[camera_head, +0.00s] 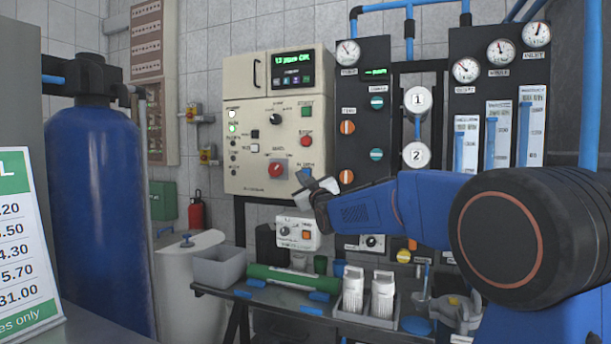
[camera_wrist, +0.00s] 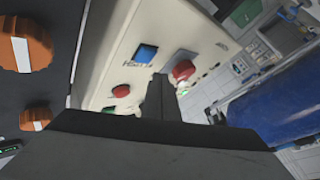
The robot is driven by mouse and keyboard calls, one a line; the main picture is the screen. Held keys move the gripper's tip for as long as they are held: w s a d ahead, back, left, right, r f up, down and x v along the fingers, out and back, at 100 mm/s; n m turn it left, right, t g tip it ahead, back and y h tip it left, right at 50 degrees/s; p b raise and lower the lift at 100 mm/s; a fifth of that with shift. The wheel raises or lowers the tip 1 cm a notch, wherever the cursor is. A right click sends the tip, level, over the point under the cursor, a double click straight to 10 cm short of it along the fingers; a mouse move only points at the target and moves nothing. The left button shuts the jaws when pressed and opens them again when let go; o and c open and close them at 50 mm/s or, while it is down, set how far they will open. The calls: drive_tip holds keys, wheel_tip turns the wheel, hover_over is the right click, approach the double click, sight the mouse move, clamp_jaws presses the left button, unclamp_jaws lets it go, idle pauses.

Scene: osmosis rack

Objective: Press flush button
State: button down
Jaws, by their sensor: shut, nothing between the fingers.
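The flush button is a blue square button (camera_wrist: 146,53) with a label beside it on the cream control panel (camera_head: 258,155). In the head view only a sliver of blue (camera_head: 303,178) shows under its label, mostly hidden by my gripper (camera_head: 316,188). In the wrist view my shut, empty gripper (camera_wrist: 159,82) points at the panel. Its tip appears between the blue button and a red rotary knob (camera_wrist: 183,70), a little below the blue button in the picture. I see no clear contact with the button, and the gap to the panel is hard to judge.
A red stop button (camera_head: 306,141) and green start button (camera_head: 307,112) sit above on the panel. The red knob (camera_head: 277,169) is to the left. A black gauge panel (camera_head: 360,110) stands right. Below, a bench holds a green tube (camera_head: 290,278) and white filter housings (camera_head: 353,290).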

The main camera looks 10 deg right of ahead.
drive_tip(key=shift+w+d, duration=0.5)
drive_tip(key=shift+w, duration=0.15)
drive_tip(key=shift+w+d, duration=0.1)
idle(1.7)
drive_tip(key=shift+w+d, duration=0.15)
drive_tip(key=shift+w, duration=0.05)
drive_tip(key=shift+w+d, duration=0.25)
drive_tip(key=shift+w, duration=0.15)
idle(1.0)
drive_tip(key=shift+s, duration=0.1)
drive_tip(key=shift+s+a, duration=0.5)
drive_tip(key=shift+s, duration=0.15)
drive_tip(key=s+a, duration=0.1)
drive_tip(key=s, duration=0.1)
drive_tip(key=s+a, duration=0.2)
idle(0.7)
